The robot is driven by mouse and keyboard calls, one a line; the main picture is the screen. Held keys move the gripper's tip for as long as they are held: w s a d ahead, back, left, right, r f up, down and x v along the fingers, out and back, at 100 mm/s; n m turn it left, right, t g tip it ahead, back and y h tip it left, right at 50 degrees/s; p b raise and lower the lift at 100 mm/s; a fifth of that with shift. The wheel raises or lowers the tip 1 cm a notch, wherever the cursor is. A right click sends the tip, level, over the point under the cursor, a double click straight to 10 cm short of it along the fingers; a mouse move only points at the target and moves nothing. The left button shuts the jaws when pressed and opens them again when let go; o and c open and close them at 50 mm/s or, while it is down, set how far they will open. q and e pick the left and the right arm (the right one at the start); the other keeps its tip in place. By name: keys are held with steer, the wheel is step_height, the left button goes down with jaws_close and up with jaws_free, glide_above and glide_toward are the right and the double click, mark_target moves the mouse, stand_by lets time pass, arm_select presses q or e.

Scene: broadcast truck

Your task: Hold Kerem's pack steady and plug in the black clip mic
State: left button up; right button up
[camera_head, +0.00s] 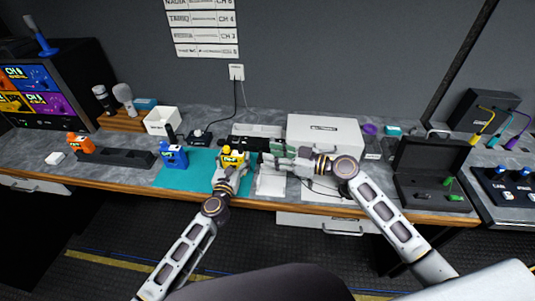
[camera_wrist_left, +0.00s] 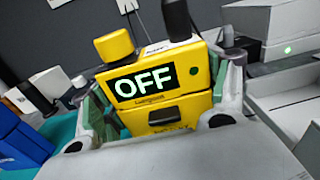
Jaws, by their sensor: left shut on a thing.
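A yellow pack (camera_head: 232,157) stands at the right end of the teal mat. In the left wrist view the yellow pack (camera_wrist_left: 160,85) has a screen reading OFF, a yellow knob and a black stub on top. Its small label is too blurred to read. My left gripper (camera_head: 228,168) is shut on the pack, one finger on each side. My right gripper (camera_head: 272,152) is just right of the pack, pointing left, beside small dark items. Whether it holds anything is unclear. I cannot make out the black clip mic for certain.
A blue pack (camera_head: 174,156) stands on the teal mat (camera_head: 200,179); an orange pack (camera_head: 80,143) is farther left. A white case (camera_head: 325,131) stands behind my right gripper. An open black case (camera_head: 432,171) is at the right. A cable hangs from the wall socket (camera_head: 236,72).

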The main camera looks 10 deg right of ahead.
stand_by(0.9)
arm_select(q)
steer(key=o, duration=1.2)
steer(key=shift+o, duration=0.2)
steer(key=shift+v, duration=6)
steer(key=shift+f, duration=0.1)
